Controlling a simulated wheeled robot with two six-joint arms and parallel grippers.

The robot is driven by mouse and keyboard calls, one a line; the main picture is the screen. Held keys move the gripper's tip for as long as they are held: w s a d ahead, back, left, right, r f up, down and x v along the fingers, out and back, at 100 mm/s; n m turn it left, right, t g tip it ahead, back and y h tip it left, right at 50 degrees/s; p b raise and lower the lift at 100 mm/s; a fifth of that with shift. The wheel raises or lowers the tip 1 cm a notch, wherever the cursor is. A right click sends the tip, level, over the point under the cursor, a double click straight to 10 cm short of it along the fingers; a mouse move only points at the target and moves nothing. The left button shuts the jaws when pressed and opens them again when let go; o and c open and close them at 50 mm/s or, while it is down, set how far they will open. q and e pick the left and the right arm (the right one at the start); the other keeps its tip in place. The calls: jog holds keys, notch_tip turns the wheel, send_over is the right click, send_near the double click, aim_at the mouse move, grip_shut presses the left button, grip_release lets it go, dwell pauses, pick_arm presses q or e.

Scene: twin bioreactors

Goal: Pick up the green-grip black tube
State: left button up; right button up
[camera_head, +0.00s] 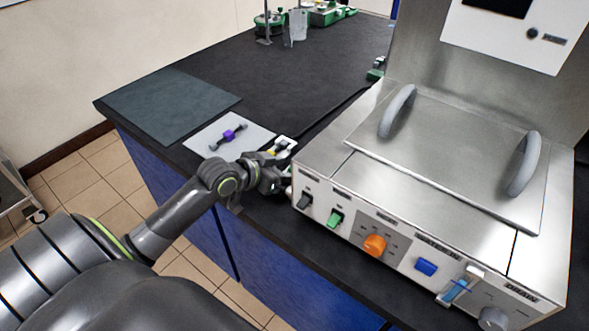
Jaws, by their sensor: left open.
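A small green piece (375,73) lies on the dark bench behind the steel bath. A thin black tube (340,106) runs along the bench beside the bath. It seems to lead toward the green piece, but I cannot tell whether they join. My left gripper (282,148) is open at the near left corner of the bath, at the right edge of a pale mat. A small yellow part shows by its fingers; I cannot tell what it belongs to. The green piece is well beyond the gripper. My right gripper is out of view.
A purple-grip piece (229,136) lies on the pale mat (204,142). The steel bath (430,165), with handled lid and front switches, blocks the right side. Green-based apparatus (270,20) stands at the far end. The middle of the bench (270,80) is clear.

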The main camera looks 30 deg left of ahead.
pick_arm(q)
jog(key=shift+x, duration=1.2)
jog(key=c, duration=1.1)
